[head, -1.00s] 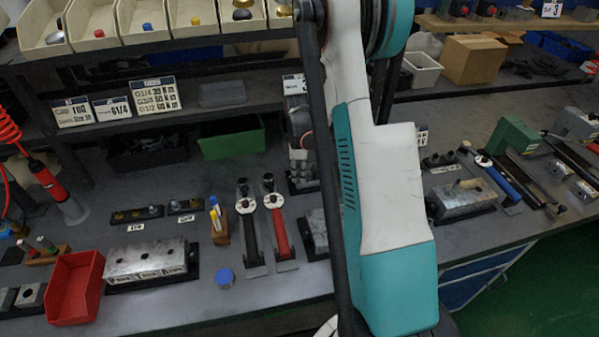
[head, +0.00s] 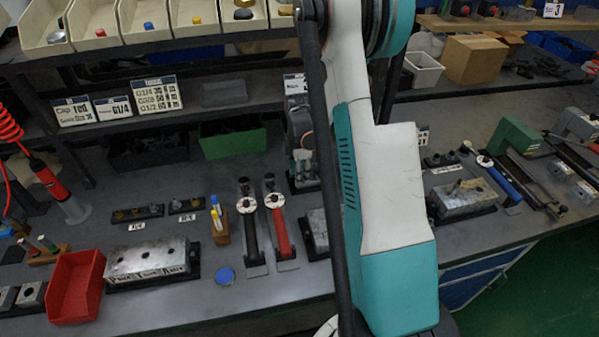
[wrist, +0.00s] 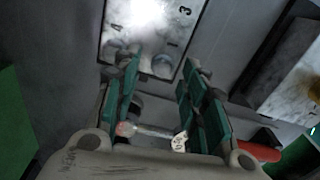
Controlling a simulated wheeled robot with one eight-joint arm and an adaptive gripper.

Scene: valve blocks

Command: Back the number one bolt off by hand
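In the wrist view, a pale metal valve block (wrist: 150,22) with the numbers 4, 3 and 1 on its face lies ahead of my gripper (wrist: 158,78). The two green-padded fingers are apart, with nothing held between them. Dark round bolt heads (wrist: 122,53) show near the block's lower edge, by the left finger. The 1 is near the lower right of the face; I cannot tell which bolt belongs to it. In the head view, my arm hides most of the work spot, and the fingertips are too small to read.
In the wrist view, a red-handled tool (wrist: 258,151) lies below the right finger. In the head view, black-handled (head: 250,228) and red-handled (head: 280,228) wrenches lie left of my arm. A red bin (head: 75,287) and a three-hole block (head: 147,260) are further left. A shelf stands behind.

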